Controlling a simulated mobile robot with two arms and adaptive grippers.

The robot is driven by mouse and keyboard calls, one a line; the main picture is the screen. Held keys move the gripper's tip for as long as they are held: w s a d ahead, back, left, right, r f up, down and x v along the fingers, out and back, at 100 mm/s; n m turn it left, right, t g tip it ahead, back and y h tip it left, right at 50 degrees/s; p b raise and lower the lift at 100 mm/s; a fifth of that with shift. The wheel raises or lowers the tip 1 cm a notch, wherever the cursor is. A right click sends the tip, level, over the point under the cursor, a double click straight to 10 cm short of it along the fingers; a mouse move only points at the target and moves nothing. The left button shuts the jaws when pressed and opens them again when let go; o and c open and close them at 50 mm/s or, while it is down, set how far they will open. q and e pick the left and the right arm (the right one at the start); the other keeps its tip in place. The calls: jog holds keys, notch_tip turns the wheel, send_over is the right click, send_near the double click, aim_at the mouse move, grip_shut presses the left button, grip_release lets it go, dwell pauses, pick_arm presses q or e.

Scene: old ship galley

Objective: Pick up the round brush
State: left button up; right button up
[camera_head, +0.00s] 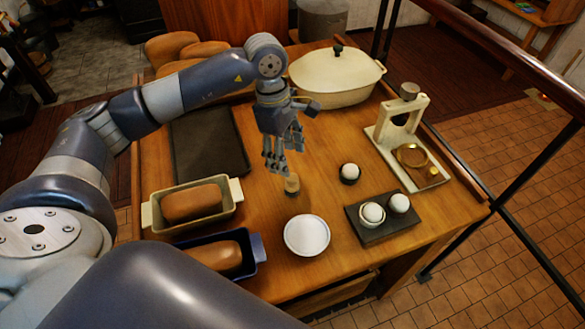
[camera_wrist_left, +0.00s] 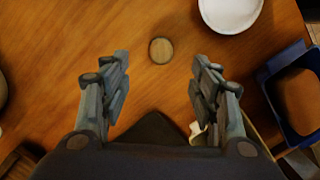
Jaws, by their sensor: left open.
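The round brush appears to be the small upright wooden piece (camera_head: 291,184) on the table, left of the eggs and behind the white bowl. In the left wrist view its round brown top (camera_wrist_left: 160,50) shows ahead of the fingers, roughly midway between them. Its lower part is hard to make out. My left gripper (camera_head: 283,168) points down, just above and slightly left of the brush in the head view. In the left wrist view its fingers (camera_wrist_left: 158,82) are spread apart with nothing between them. My right gripper does not show.
A white bowl (camera_head: 307,235) stands in front of the brush. Loaves sit in a cream pan (camera_head: 148,214) and a blue pan (camera_head: 258,247) at left. A dark tray (camera_head: 208,140), a lidded pot (camera_head: 336,76), a wooden press (camera_head: 385,153) and a dark egg holder (camera_head: 385,231) surround it.

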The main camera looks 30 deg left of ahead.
aim_at(292, 183)
pick_arm(q)
jog(key=f, duration=0.3)
jog(key=f+p, duration=0.1)
jog(key=shift+d+f, duration=0.25)
jog(key=shift+d, duration=0.1)
jog(key=shift+f+p, duration=0.35)
jog(key=shift+f, duration=0.2)
jog(key=f, duration=0.1)
jog(key=f+p, duration=0.1)
jog(key=f, duration=0.1)
jog(key=f+p, duration=0.1)
jog(key=shift+d+f, duration=0.15)
jog(key=shift+d, duration=0.25)
jog(key=shift+f, duration=0.35)
jog(key=shift+c, duration=0.8)
jog(key=c, duration=0.9)
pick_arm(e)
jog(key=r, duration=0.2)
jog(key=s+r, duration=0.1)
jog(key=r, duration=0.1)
